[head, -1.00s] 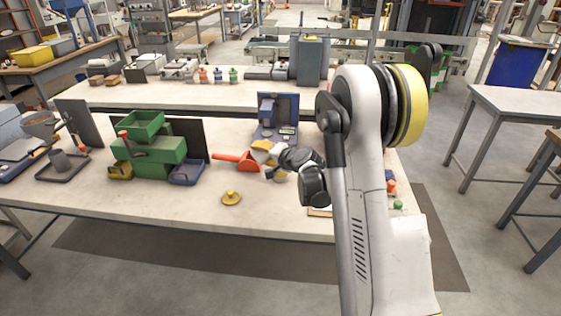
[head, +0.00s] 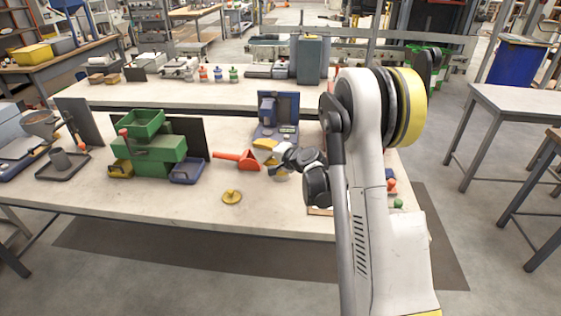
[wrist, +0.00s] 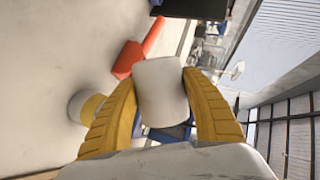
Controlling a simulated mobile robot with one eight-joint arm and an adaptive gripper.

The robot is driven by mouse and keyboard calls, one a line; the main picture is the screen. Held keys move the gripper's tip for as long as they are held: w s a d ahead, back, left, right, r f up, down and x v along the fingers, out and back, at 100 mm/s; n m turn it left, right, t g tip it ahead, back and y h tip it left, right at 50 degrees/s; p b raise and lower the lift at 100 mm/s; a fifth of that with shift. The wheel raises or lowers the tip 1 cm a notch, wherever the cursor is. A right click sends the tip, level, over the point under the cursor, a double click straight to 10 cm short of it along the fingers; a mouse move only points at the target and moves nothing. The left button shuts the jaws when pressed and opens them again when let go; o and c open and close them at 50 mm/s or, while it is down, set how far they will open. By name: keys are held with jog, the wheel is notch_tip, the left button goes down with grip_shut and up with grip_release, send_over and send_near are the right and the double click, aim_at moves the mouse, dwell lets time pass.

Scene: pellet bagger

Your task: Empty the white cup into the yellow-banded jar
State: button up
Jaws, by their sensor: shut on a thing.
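My gripper (wrist: 158,84) has its yellow fingers shut on the white cup (wrist: 160,95). In the wrist view the cup fills the space between the fingertips, and that view is rolled well over to one side. The cup appears strongly tilted; its mouth and contents do not show. The yellow-banded jar (wrist: 84,107) stands on the bench, left of the fingers in the wrist view. In the head view my gripper (head: 270,153) is over the bench, and the jar (head: 281,175) shows just under it, partly covered. I cannot tell whether the cup touches the jar.
A red scoop (head: 237,159) lies left of my gripper, and a blue device (head: 270,124) stands behind it. A yellow knobbed lid (head: 231,197) lies in front on the bench. The front bench strip is mostly clear.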

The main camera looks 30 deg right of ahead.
jog(key=shift+d+f, duration=0.1)
jog(key=shift+f, duration=0.05)
jog(key=shift+d+r+m+t+y, duration=0.35)
jog(key=shift+d+m, duration=0.2)
jog(key=shift+m, duration=0.25)
dwell(0.6)
jog(key=shift+s+d+r+m+y+b, duration=0.1)
jog(key=shift+d+r+m+y+b, duration=0.1)
jog(key=shift+r+m+y+b, duration=0.3)
dwell(0.5)
jog(key=shift+d+f+m+t+y+b, duration=0.3)
jog(key=shift+f+m+b, duration=0.35)
jog(key=shift+b, duration=0.55)
jog(key=shift+d+r+m+t+y+b, duration=0.4)
jog(key=shift+d+m+t+b, duration=0.1)
jog(key=shift+m+b, duration=0.55)
jog(key=shift+d+r+m+t+y+b, duration=0.25)
jog(key=shift+d+m+t+y+b, duration=0.15)
jog(key=shift+m+b, duration=0.6)
dwell(2.2)
